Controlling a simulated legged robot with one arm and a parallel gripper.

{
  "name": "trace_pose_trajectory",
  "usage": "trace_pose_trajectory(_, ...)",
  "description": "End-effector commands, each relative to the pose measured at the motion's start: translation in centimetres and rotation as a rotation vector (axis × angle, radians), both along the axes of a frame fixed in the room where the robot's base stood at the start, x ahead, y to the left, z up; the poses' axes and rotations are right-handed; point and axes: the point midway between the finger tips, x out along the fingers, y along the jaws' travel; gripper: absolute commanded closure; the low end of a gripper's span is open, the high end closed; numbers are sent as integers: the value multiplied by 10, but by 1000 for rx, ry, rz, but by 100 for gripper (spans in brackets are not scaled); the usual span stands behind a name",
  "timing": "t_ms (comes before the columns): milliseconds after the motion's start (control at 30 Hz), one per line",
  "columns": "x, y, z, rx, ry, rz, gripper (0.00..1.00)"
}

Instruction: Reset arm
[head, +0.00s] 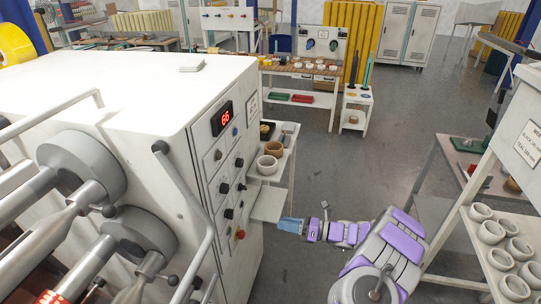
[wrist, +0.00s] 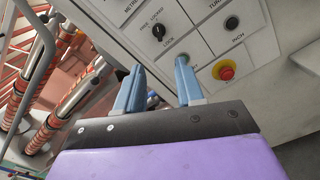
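My arm with purple panels reaches in from the lower right in the head view. My gripper (head: 291,226) is close to the lower part of the machine's control panel (head: 229,172). In the wrist view, my gripper (wrist: 157,88) has its two blue fingers apart with nothing between them. The fingers point at the panel. A red button on a yellow ring (wrist: 224,70) is to the right, and a black lock knob (wrist: 159,33) is above between the fingers.
The white machine (head: 120,95) fills the left, with a red display (head: 221,118) and metal rollers (head: 85,175). A shelf with bowls (head: 270,165) stands beside the panel. The floor (head: 320,180) between is clear.

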Motion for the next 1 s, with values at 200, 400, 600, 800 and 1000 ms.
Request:
trace_pose_trajectory(200,-8,21,24,-17,-61,64,63)
trace_pose_trajectory(400,-44,74,83,-84,-241,252,63)
trace_pose_trajectory(600,-97,115,131,-177,-441,454,63)
trace_pose_trajectory(800,-158,138,163,-288,-643,655,63)
trace_pose_trajectory(1000,-221,143,178,-409,-838,860,63)
